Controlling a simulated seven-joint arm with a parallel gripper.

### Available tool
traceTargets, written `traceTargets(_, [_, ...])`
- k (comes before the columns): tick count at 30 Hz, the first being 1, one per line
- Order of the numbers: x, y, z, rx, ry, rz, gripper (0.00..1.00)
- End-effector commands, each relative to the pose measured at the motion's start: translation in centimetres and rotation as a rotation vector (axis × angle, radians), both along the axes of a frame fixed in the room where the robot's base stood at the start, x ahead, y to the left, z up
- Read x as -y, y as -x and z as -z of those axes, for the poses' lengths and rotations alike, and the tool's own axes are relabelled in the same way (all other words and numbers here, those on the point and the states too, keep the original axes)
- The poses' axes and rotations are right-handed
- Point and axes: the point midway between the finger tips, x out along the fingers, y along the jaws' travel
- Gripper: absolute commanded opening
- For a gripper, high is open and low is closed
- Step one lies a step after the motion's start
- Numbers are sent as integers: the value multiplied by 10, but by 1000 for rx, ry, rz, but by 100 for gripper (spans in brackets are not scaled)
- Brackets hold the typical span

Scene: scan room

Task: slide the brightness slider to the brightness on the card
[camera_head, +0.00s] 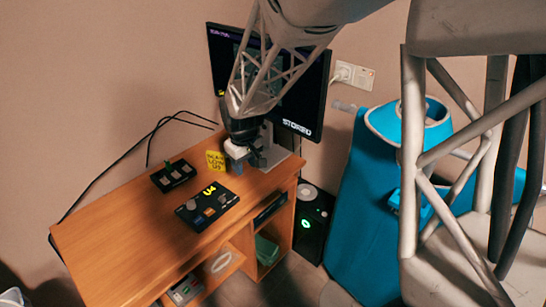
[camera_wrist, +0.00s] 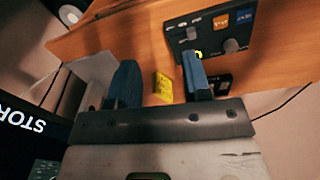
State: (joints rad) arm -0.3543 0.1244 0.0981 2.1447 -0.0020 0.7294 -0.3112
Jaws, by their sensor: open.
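My gripper (camera_head: 247,158) is open above the right part of the desk, in front of the monitor. Its two blue fingers (camera_wrist: 158,58) are apart with nothing held between them. A yellow card (camera_head: 215,161) with dark writing stands on the desk left of my gripper. In the wrist view the card (camera_wrist: 163,86) shows between the fingers, farther off; its writing is unreadable. A black control panel (camera_head: 207,207) with grey knobs and coloured labels lies in front of the card. It also shows in the wrist view (camera_wrist: 207,33). I cannot tell which control is the brightness slider.
A smaller black box (camera_head: 173,175) with several light keys lies left of the card. The monitor (camera_head: 304,102) stands behind my gripper, partly hidden by my arm. The wooden desk (camera_head: 120,240) is clear at its left. A blue chair-like object (camera_head: 350,215) stands at the right.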

Motion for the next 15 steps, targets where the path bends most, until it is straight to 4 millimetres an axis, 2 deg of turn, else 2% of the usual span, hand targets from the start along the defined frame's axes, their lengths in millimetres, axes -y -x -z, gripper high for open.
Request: traceTargets(15, [44,29,-40,24,-9,91,45])
